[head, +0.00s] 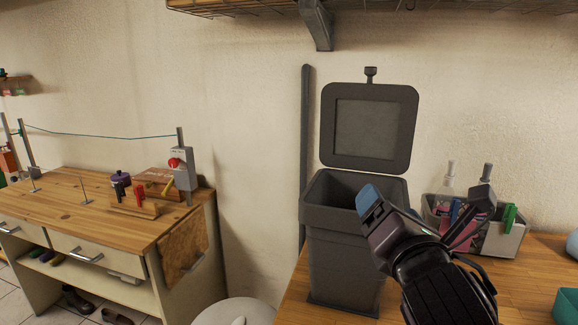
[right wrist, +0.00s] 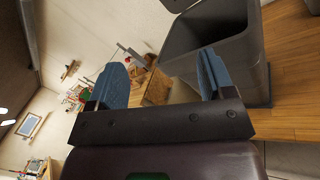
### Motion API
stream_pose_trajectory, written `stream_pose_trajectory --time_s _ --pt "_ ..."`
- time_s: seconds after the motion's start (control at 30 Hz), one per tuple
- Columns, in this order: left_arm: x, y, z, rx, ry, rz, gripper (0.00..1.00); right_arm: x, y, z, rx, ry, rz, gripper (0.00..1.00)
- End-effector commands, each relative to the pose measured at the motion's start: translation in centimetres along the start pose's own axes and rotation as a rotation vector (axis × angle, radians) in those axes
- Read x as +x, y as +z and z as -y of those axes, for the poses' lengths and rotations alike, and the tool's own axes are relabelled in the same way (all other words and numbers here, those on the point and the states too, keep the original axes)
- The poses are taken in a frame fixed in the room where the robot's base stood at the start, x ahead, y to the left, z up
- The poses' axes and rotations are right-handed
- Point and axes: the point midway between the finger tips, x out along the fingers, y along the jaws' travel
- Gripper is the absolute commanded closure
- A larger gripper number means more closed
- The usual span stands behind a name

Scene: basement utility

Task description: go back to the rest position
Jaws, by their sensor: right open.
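My right gripper (head: 418,208) is raised at the right of the head view, in front of the bin's right edge. In the right wrist view its two blue fingertips (right wrist: 163,80) stand wide apart with nothing held between them. The dark grey bin (head: 345,245) stands on the wooden worktop with its lid (head: 370,127) open and upright behind it. The bin (right wrist: 213,35) also shows beyond the fingers in the right wrist view. The inside of the bin is dark and its contents cannot be seen. My left gripper is in neither view.
A grey caddy (head: 492,236) with bottles and coloured items stands right of the bin, partly behind my right gripper. A teal container (head: 566,306) sits at the right edge. A wooden workbench (head: 85,212) with small items stands at left. A shelf (head: 240,8) hangs overhead.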

Motion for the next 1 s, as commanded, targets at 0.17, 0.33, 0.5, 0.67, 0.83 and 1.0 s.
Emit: stream_pose_trajectory --time_s 0.17,0.33,0.5,0.67,0.83,1.0 --pt "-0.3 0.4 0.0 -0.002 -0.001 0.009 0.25 1.2 -0.4 -1.0 0.333 0.088 -0.013 0.25" --pt "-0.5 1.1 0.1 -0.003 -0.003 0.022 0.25 2.4 -1.5 -1.0 0.67 0.144 -0.059 0.25" --pt "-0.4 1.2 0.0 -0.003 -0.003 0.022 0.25 3.5 -3.8 0.7 1.024 0.148 -0.129 0.25" --pt "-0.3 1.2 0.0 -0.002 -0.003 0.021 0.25 4.1 -6.9 3.7 1.374 0.107 -0.193 0.25" --pt "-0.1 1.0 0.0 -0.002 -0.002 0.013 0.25 3.6 -11.7 9.0 1.772 -0.002 -0.229 0.25" --pt "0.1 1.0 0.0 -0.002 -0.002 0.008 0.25 1.0 -17.7 16.4 2.154 -0.167 -0.189 0.25"
